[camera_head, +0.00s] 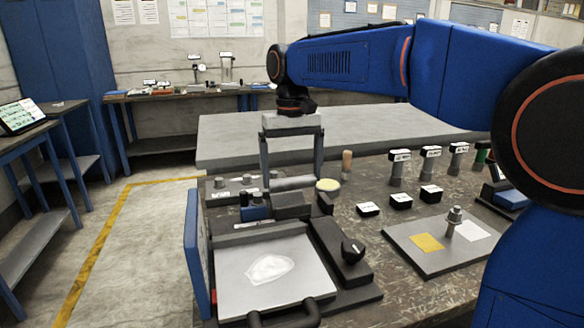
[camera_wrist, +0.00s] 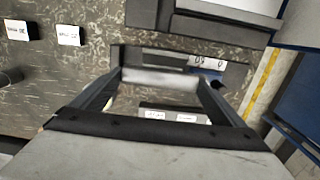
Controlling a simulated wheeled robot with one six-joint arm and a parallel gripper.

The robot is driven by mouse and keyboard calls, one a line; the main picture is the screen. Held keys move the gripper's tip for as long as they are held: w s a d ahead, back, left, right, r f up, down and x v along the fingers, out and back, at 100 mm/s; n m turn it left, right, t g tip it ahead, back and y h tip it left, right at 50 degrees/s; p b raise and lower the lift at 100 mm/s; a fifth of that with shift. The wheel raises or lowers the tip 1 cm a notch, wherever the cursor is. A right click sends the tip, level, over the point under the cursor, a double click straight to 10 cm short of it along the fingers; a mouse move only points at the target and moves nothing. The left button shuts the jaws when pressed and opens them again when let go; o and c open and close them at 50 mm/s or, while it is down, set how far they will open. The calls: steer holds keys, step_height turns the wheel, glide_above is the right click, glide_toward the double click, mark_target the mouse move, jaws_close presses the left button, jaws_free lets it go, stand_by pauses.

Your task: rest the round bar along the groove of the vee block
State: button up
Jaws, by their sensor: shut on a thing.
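My gripper (camera_head: 292,184) points down over the workbench, its two fingers shut on the ends of a silver round bar (camera_head: 291,183). The bar lies level across between the fingers; in the wrist view the bar (camera_wrist: 160,80) also spans between the fingertips of my gripper (camera_wrist: 160,84). A dark grey block (camera_head: 291,206), apparently the vee block, stands just below the bar in the head view. Its groove is not clearly visible. I cannot tell whether the bar touches the block or hangs slightly above it.
A blue item (camera_head: 256,211) is left of the block and a round pale-yellow-topped item (camera_head: 328,185) right of it. A grey plate (camera_head: 270,272) with a white patch lies in front. Labelled black blocks (camera_head: 401,201) and a board with a post (camera_head: 440,246) are to the right.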

steer(key=shift+f, duration=1.4)
steer(key=o, duration=1.4)
steer(key=shift+r, duration=0.1)
